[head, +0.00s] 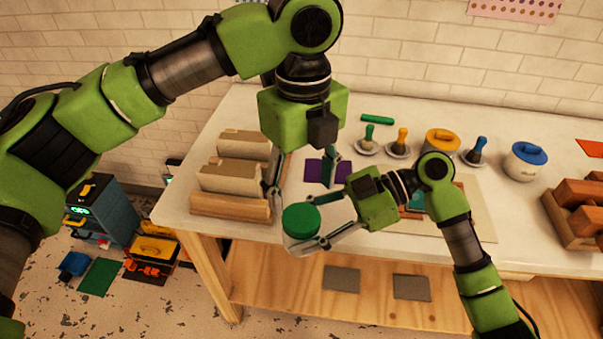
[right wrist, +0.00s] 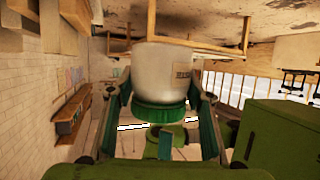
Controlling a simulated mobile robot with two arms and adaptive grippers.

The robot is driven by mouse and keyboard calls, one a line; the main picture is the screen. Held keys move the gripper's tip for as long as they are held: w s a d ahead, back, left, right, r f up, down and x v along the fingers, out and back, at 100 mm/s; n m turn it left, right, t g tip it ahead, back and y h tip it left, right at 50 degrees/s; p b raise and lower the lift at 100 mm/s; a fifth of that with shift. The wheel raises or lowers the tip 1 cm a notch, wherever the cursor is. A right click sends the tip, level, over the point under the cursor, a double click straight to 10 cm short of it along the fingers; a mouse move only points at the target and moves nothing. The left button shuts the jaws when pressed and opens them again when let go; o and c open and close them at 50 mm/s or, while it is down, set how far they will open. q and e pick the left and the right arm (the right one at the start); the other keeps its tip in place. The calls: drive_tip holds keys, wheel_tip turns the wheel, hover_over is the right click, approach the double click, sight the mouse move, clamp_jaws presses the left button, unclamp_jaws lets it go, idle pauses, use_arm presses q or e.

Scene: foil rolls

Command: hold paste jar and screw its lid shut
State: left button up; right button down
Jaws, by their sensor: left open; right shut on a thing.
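The paste jar is a white jar (right wrist: 168,72) with a green lid (head: 301,220) on its mouth. In the head view it is off the table's front left edge, lid upward. The jar looks inverted in the right wrist view, where the lid (right wrist: 165,116) sits against it; how tightly it is screwed cannot be told. My right gripper (head: 312,234) is shut on the jar's body, one finger on each side. My left gripper (head: 302,184) is open and points down above the lid, its fingers spread apart and not visibly touching it.
Beige rolls (head: 231,179) are stacked at the table's left end, close to my left gripper. A yellow-lidded jar (head: 442,141), a blue-lidded jar (head: 525,161) and several brushes on saucers stand at the back. A wooden crate (head: 570,235) of brown blocks is at the right.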

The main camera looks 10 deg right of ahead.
sight(302, 217)
use_arm(q)
drive_tip(key=n, duration=0.5)
drive_tip(key=shift+r, duration=0.35)
drive_tip(key=n, duration=0.3)
drive_tip(key=shift+r+n, duration=0.2)
drive_tip(key=shift+n, duration=0.1)
drive_tip(key=n, duration=0.5)
drive_tip(key=shift+a+r, duration=0.1)
drive_tip(key=shift+r, duration=0.2)
drive_tip(key=n, duration=0.4)
drive_tip(key=shift+r+n, duration=0.3)
drive_tip(key=shift+f, duration=4.05)
